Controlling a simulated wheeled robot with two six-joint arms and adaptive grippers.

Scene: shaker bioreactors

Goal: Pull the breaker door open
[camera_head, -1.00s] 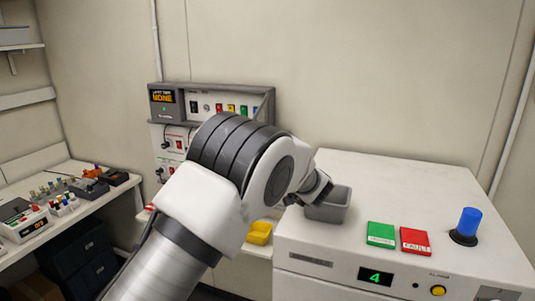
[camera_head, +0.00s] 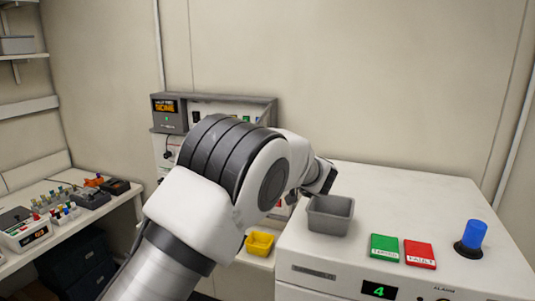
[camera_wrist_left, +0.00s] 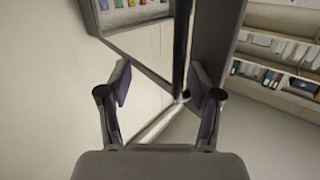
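A grey-framed wall panel (camera_head: 230,101) with a small orange display stands at the back, its lower front hidden by my left arm. The wrist view shows a panel with coloured switches (camera_wrist_left: 130,6) at the top left. A dark grey slab with a thin light edge (camera_wrist_left: 215,40), perhaps the breaker door, slants down beside it. My left gripper (camera_wrist_left: 163,85) is open, its fingers spread either side of the slab's lower end; I cannot tell whether they touch it. In the head view the left gripper (camera_head: 326,178) is partly hidden, near a grey bin. My right gripper is not in view.
The grey bin (camera_head: 330,214) sits on a white machine (camera_head: 420,205) with green and red labels and a blue knob (camera_head: 473,236). A yellow bin (camera_head: 260,243) is lower left of it. A cluttered bench (camera_head: 130,200) stands at left.

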